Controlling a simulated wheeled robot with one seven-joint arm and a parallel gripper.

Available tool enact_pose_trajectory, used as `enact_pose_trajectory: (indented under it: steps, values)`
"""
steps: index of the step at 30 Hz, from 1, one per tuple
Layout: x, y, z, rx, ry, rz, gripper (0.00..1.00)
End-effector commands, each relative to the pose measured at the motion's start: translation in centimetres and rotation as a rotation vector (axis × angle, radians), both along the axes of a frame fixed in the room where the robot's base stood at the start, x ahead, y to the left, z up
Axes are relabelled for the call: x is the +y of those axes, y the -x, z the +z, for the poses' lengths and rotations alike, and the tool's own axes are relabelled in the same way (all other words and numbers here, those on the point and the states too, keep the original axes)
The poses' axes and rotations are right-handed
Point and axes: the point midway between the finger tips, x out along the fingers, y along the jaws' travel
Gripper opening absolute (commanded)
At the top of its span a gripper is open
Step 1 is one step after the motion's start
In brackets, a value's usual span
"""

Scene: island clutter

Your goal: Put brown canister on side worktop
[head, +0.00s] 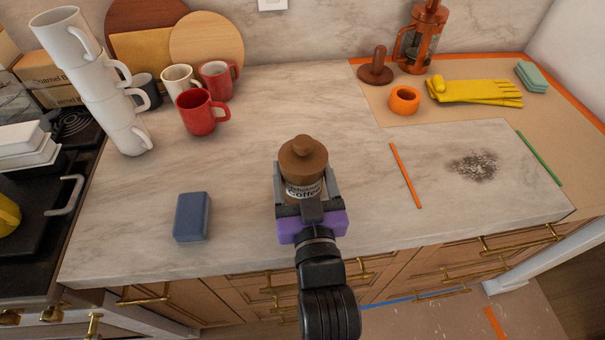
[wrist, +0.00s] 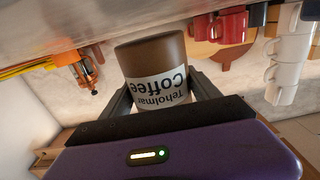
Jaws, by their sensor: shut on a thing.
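The brown canister (head: 303,160) has a knobbed lid and a white label reading "Coffee". It is upright in the middle of the head view. My gripper (head: 306,185) is shut on it, with one finger on each side. The wrist view, which is upside down, shows the canister (wrist: 156,75) between the two dark fingers (wrist: 162,100). The canister is over or on the pale marble worktop (head: 260,120); I cannot tell whether its base touches.
A blue sponge block (head: 192,216) lies left of my gripper. Red mugs (head: 202,112) and a leaning stack of white mugs (head: 95,80) stand back left. An orange strip (head: 405,175), a dark speckled patch (head: 474,165) and yellow gloves (head: 475,93) lie right. Bare worktop surrounds the canister.

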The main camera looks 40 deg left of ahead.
Motion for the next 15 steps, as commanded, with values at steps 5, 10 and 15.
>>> enact_pose_trajectory:
  steps: [5, 10, 15]
  values:
    - [-0.04, -0.01, -1.18, -0.002, -0.002, -0.001, 0.12]
    - [-0.04, -0.02, -1.15, -0.003, -0.003, -0.001, 0.12]
    - [-0.04, -0.02, -1.53, -0.003, -0.003, -0.001, 0.12]
